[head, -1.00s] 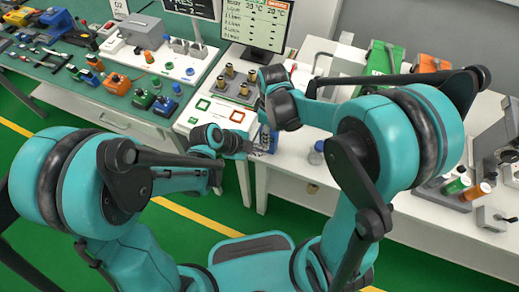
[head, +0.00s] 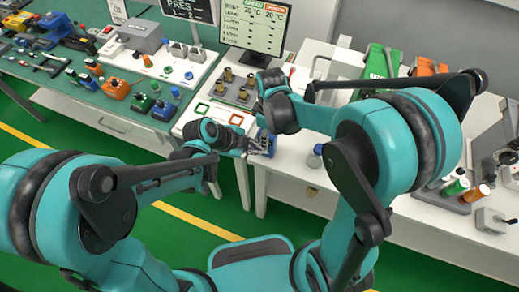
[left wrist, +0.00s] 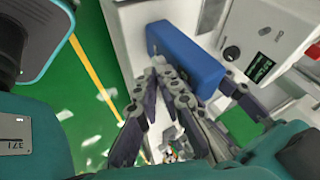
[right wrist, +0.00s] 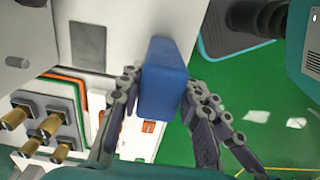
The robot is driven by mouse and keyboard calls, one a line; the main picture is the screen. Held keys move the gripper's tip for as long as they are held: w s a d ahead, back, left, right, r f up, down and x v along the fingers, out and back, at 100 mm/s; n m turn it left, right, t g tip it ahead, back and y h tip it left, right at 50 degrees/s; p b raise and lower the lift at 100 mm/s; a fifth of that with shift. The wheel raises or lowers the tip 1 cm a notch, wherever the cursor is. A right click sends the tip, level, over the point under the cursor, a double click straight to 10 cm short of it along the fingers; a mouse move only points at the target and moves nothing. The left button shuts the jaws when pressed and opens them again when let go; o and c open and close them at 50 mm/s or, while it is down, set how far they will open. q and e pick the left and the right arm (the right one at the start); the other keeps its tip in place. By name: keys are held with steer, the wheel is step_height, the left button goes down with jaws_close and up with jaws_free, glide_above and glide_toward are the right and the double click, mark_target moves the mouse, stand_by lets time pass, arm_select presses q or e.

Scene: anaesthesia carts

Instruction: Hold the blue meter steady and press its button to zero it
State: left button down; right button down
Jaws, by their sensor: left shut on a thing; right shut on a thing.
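The blue meter (head: 266,142) is a plain blue block, held up at the front edge of the white table between my two grippers. It also shows in the left wrist view (left wrist: 187,55) and in the right wrist view (right wrist: 163,80). My right gripper (right wrist: 160,88) is shut on it, with a finger on each side. My left gripper (left wrist: 168,82) is at the meter from the left, its fingertips close together and shut against its lower part. The fingertips partly hide the contact. The meter's button and display cannot be made out.
A panel with green and red square outlines (head: 219,114) and several brass posts lies behind the grippers. A monitor (head: 255,28) stands behind it. A small blue-capped bottle (head: 315,157) stands right of the meter. A green-topped bench (head: 120,62) with many tools is left.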

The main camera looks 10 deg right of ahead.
arm_select(q)
steer(key=shift+v, duration=2.5)
steer(key=shift+s+a, duration=0.1)
arm_select(e)
steer(key=c, duration=1)
jaws_free()
arm_select(q)
steer(key=shift+f, duration=0.1)
